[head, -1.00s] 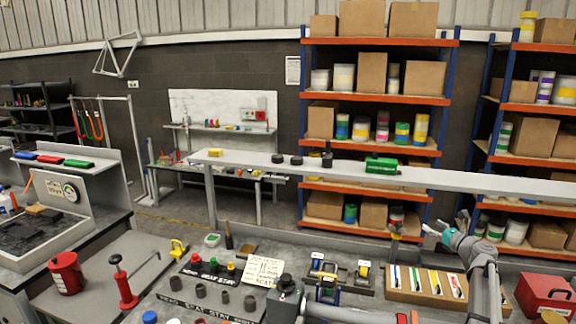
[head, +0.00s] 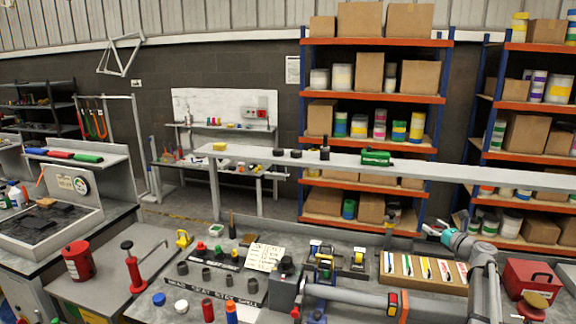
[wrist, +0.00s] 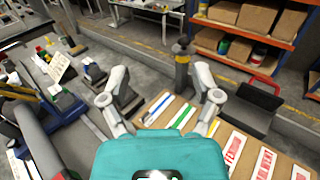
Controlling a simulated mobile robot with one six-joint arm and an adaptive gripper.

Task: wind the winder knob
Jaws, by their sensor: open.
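My gripper (head: 437,231) is at the right of the head view, above the far part of the bench. In the wrist view my gripper (wrist: 160,100) has its two grey fingers spread, with nothing between them. A grey box with a round black knob (head: 286,264) on top stands on the near bench, left of my gripper and well apart from it. A grey post with a yellow band and a dark knob-like top (wrist: 182,58) stands beyond the fingertips in the wrist view. No label shows which is the winder knob.
A wooden tray of coloured strips (head: 398,292) lies below my gripper. A long grey shelf (head: 450,172) crosses behind.

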